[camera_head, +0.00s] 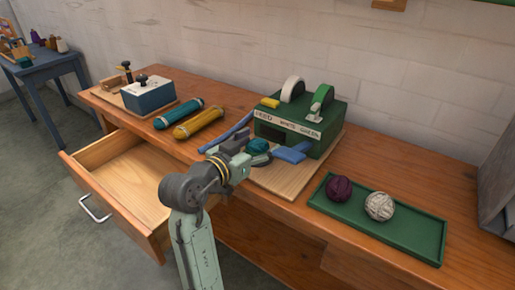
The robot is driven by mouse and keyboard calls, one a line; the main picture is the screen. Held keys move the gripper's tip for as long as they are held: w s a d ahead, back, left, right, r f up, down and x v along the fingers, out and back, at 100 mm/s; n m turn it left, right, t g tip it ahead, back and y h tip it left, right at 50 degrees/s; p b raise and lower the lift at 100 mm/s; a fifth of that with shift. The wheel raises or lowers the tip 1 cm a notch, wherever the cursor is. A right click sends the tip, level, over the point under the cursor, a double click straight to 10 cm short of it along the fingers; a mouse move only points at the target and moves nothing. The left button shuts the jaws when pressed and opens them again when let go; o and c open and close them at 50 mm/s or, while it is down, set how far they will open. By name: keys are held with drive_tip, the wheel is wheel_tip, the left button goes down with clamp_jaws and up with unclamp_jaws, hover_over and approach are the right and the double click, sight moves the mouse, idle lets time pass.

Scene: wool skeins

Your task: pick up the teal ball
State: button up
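The teal ball (258,146) sits in front of the green machine (300,120), above or on its wooden board. It is small in view and partly covered by my gripper. My gripper (252,150) reaches in from the lower left, its dark finger parts right by the ball's near side. I cannot tell whether the fingers touch the ball or how far apart they are.
A green tray (410,238) at right holds a purple ball (339,188) and a cream ball (380,206). Teal (178,113) and yellow (198,123) skeins lie left of the machine. A blue box (149,94) stands far left. An open drawer (125,185) juts out in front.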

drive_tip(key=c, duration=1.2)
drive_tip(key=shift+r, duration=0.1)
